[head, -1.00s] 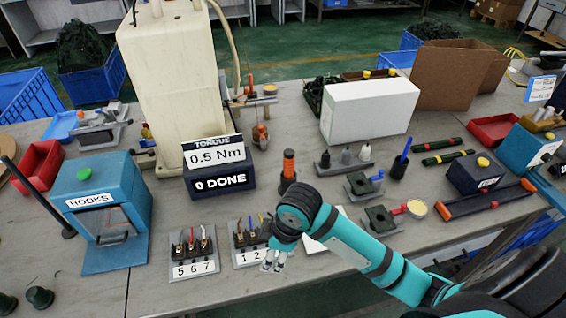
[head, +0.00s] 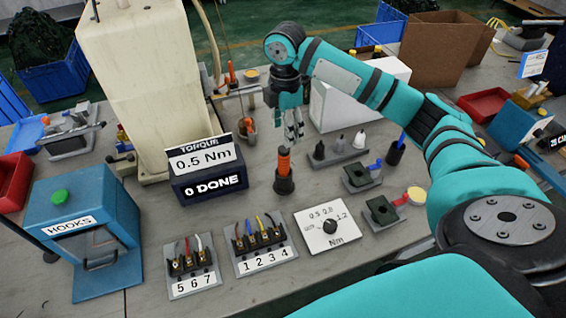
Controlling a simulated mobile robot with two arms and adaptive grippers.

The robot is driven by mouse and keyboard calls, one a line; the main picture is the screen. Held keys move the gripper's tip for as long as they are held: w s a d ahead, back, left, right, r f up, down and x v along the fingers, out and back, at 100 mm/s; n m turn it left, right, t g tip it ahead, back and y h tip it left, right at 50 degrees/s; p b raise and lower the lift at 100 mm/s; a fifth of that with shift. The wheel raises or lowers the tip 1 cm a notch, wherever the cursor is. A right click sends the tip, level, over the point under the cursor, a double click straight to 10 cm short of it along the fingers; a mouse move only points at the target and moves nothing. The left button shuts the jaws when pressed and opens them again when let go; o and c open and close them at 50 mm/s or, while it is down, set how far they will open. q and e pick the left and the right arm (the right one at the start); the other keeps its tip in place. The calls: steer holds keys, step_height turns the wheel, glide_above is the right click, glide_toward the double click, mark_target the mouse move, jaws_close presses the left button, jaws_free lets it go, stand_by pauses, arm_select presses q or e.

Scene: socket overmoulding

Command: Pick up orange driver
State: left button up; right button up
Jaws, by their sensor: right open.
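The orange driver (head: 284,162) stands upright in a dark round holder (head: 284,182) near the middle of the table in the head view. Its orange handle points up. My right gripper (head: 294,136) hangs fingers down just above and slightly right of the handle's top in the picture. It is open and empty, and I cannot tell whether it touches the driver. My left gripper is not in view.
A torque display box (head: 207,166) stands left of the driver. Numbered terminal blocks (head: 263,246) and a white dial plate (head: 326,224) lie in front. A grey stand with several nozzles (head: 338,150) is close on the right. A white box (head: 345,105) stands behind.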

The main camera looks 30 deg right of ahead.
mark_target(284, 150)
step_height(284, 150, down, 6)
steer(key=shift+f+p, duration=0.2)
steer(key=shift+p, duration=0.15)
steer(key=shift+f, duration=0.5)
steer(key=f, duration=0.1)
steer(key=f+p, duration=0.1)
steer(key=f, duration=0.2)
steer(key=shift+w+f, duration=0.2)
steer(key=shift+w, duration=0.05)
steer(key=shift+f, duration=0.3)
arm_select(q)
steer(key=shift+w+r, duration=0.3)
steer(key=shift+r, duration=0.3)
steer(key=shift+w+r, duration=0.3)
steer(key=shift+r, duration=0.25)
arm_select(e)
steer(key=shift+c, duration=0.3)
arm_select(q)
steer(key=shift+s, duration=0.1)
arm_select(e)
jaws_close()
